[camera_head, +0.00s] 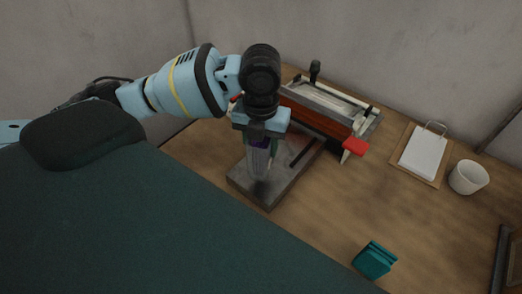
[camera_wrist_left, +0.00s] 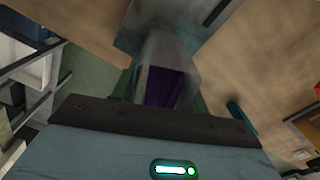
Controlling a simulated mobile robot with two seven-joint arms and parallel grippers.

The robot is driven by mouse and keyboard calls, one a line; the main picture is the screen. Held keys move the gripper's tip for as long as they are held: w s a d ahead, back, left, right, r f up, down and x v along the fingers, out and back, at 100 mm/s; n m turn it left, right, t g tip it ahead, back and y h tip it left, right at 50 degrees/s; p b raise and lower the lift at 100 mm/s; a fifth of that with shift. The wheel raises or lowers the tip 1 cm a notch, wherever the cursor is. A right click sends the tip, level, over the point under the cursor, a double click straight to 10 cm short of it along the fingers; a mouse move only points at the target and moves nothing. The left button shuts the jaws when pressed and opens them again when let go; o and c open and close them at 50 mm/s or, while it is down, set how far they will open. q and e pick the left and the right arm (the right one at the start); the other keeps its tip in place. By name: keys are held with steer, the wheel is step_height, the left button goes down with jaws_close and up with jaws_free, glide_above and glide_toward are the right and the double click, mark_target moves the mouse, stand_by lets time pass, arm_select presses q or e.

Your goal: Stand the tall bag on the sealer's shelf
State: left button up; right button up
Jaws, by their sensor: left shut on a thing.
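The tall bag (camera_head: 259,164) is clear, with something dark purple inside. It hangs roughly upright below my left gripper (camera_head: 261,143), which is shut on its upper part. In the left wrist view the bag (camera_wrist_left: 166,88) shows end-on between the fingers. The sealer (camera_head: 320,112) has a dark red front and a black-knobbed lever. Its grey shelf (camera_head: 270,194) juts out in front, and the bag's lower end is over it. I cannot tell whether the bag touches the shelf. My left gripper hides part of the sealer's left end. My right gripper is out of view.
A red-tipped handle (camera_head: 355,147) sticks out at the sealer's right front. A clipboard (camera_head: 424,154) and a white cup (camera_head: 468,177) are at the right. A teal block (camera_head: 374,260) lies near the front. The wooden table (camera_head: 345,205) is clear between them.

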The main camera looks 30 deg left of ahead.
arm_select(q)
steer(key=shift+w+a, duration=0.25)
steer(key=shift+w, duration=0.05)
steer(key=shift+f, duration=1.75)
steer(key=shift+f, duration=0.2)
steer(key=o, duration=0.9)
steer(key=shift+o, duration=0.2)
steer(key=shift+r, duration=0.1)
step_height(320, 180, up, 12)
steer(key=shift+r+p, duration=0.1)
steer(key=shift+p, duration=0.35)
